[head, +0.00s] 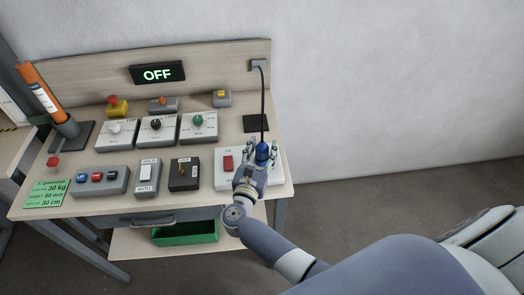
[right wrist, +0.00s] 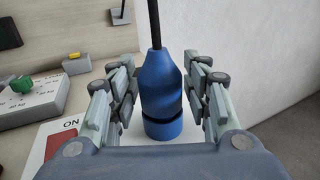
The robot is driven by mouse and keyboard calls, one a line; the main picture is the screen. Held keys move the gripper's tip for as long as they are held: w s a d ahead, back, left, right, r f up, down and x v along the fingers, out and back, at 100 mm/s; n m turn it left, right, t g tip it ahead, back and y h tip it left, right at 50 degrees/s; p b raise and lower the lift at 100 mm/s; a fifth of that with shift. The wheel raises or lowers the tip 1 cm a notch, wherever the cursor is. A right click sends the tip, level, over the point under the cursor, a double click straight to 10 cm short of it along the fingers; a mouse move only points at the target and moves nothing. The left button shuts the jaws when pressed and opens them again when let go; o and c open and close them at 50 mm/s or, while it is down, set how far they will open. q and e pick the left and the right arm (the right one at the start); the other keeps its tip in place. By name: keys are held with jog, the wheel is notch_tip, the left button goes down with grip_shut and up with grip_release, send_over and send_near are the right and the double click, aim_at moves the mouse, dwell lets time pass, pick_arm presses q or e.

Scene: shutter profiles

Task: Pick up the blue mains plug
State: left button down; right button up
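The blue mains plug (head: 262,152) stands upright at the right of the white box (head: 222,181) with the red switch. A black cable rises from its top. In the right wrist view the plug (right wrist: 160,82) is in the middle, above a blue ring (right wrist: 162,129) at its foot. My right gripper (head: 262,146) is open, with its fingers on either side of the plug. The right wrist view shows a gap between the plug and each row of fingers. My left gripper is not in view.
The black cable (head: 262,95) runs up to a grey bracket (head: 258,64) on the back panel. A dark square pad (head: 256,123) lies behind the plug. Boxes with knobs, such as the green-knob box (head: 199,127), stand to the left. Right of the bench is free floor.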

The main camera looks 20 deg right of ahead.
jog(key=c, duration=0.6)
jog(key=shift+o, duration=0.2)
jog(key=shift+r, duration=0.1)
